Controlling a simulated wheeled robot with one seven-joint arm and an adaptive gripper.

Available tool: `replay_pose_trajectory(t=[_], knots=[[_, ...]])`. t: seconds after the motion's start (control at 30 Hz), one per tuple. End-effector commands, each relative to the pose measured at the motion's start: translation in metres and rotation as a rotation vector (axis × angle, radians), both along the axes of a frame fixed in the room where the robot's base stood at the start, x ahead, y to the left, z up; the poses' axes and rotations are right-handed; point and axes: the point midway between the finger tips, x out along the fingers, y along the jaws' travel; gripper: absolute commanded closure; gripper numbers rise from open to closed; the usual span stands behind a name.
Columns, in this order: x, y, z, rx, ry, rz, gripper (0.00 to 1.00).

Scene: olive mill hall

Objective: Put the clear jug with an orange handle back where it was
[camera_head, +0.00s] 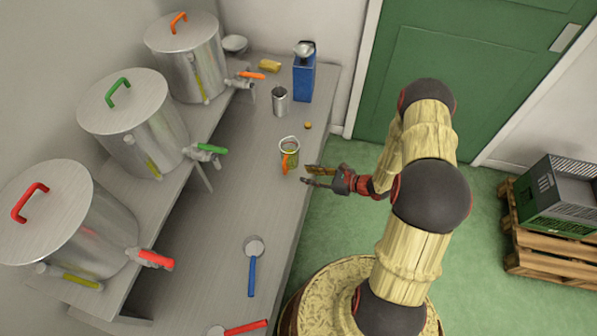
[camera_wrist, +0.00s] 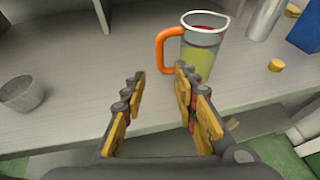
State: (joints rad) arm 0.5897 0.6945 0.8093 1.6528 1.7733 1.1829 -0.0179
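The clear jug (camera_head: 290,146) stands upright on the grey bench near its front edge, with its orange handle toward my gripper's side of the bench. In the wrist view the jug (camera_wrist: 203,52) shows yellow-green contents and a red patch inside near the rim; its orange handle (camera_wrist: 163,48) points left. My gripper (camera_head: 311,176) is beside the bench edge, just right of and nearer than the jug. In the wrist view my gripper (camera_wrist: 160,84) has its fingers apart with nothing between them, and the handle lies beyond the fingertips. No contact shows.
Behind the jug are a metal cup (camera_head: 279,100), a blue box-like item (camera_head: 304,78), a yellow block (camera_head: 270,65) and a small cork-like piece (camera_head: 308,125). Steel tanks (camera_head: 140,120) line the left. Ladles with blue (camera_head: 252,277) and red (camera_head: 246,327) handles lie on the near bench.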

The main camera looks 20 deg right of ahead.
Motion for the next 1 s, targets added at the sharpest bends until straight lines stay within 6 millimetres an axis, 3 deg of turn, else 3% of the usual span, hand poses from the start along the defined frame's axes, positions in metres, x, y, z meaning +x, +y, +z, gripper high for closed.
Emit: replay_pose_trajectory(t=[0.27, 0.37, 0.53, 0.67, 0.8, 1.0], knots=[[-0.014, -0.015, 0.014, -0.007, -0.007, 0.013, 0.71], [-0.010, -0.008, 0.035, -0.035, -0.034, 0.073, 0.71], [-0.007, 0.022, 0.105, -0.149, -0.124, 0.298, 0.71], [-0.019, 0.048, 0.162, -0.265, -0.201, 0.500, 0.71], [-0.040, 0.072, 0.216, -0.403, -0.281, 0.706, 0.71], [-0.083, 0.095, 0.280, -0.628, -0.392, 0.982, 0.71]])
